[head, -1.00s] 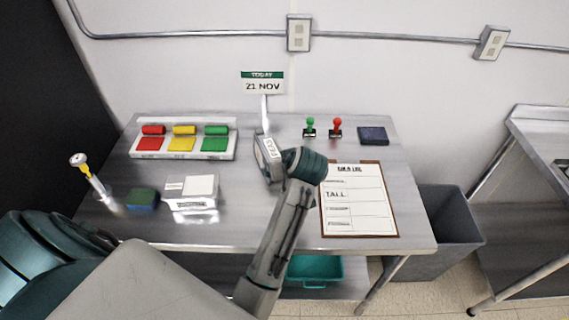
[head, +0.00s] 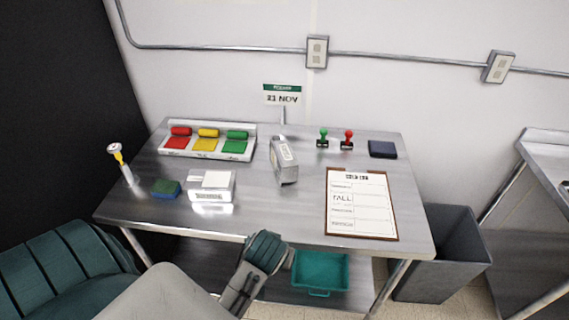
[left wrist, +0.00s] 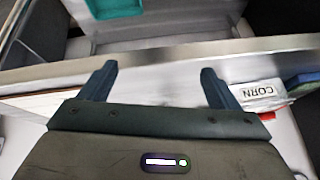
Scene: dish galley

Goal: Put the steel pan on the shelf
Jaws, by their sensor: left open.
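I see nothing that is clearly a steel pan. Two labelled steel-grey containers stand on the steel table (head: 300,215): a low one with a white top (head: 212,185) at the left and a taller, narrow one (head: 285,165) near the middle. The CORN label (left wrist: 258,93) shows at the right of the left wrist view. The lower shelf (head: 205,262) is under the table. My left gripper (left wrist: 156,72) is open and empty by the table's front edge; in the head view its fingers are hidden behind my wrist. My right gripper is not in view.
A teal bin (head: 320,270) sits on the lower shelf. On the table are a colour tray (head: 160,152), a sponge (head: 166,188), a clipboard (head: 360,205), two stamps and a dark pad (head: 382,149). A grey waste bin (head: 440,260) stands at the right.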

